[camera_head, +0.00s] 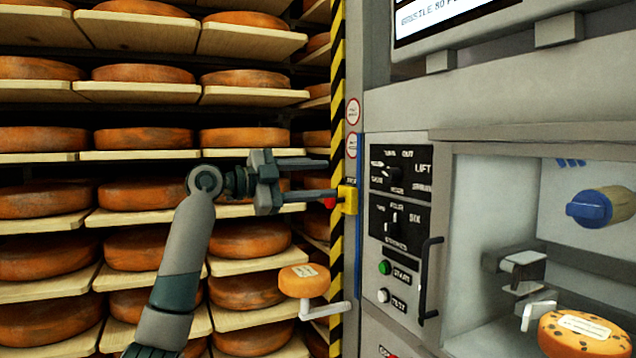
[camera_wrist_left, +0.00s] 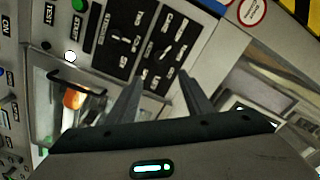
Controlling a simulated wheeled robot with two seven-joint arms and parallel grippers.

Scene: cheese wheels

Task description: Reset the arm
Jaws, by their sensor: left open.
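My left arm reaches up from the bottom in the head view. Its gripper (camera_head: 328,178) is open and empty, with its two fingers pointing right toward the striped post. The lower fingertip is close to a yellow box with a red button (camera_head: 348,200); I cannot tell whether they touch. In the left wrist view the gripper (camera_wrist_left: 160,78) has its fingers apart, with nothing between them, in front of the black dial panel (camera_wrist_left: 120,42). The dial panel (camera_head: 400,176) is also in the head view, right of the gripper. My right gripper is not in view.
Shelves with several orange cheese wheels (camera_head: 143,140) stand behind my arm. A small cheese wheel (camera_head: 302,281) sits on a white bracket. The grey machine on the right has a green button (camera_head: 384,267), a black handle (camera_head: 429,280) and an open bay with a spotted cheese wheel (camera_head: 582,335).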

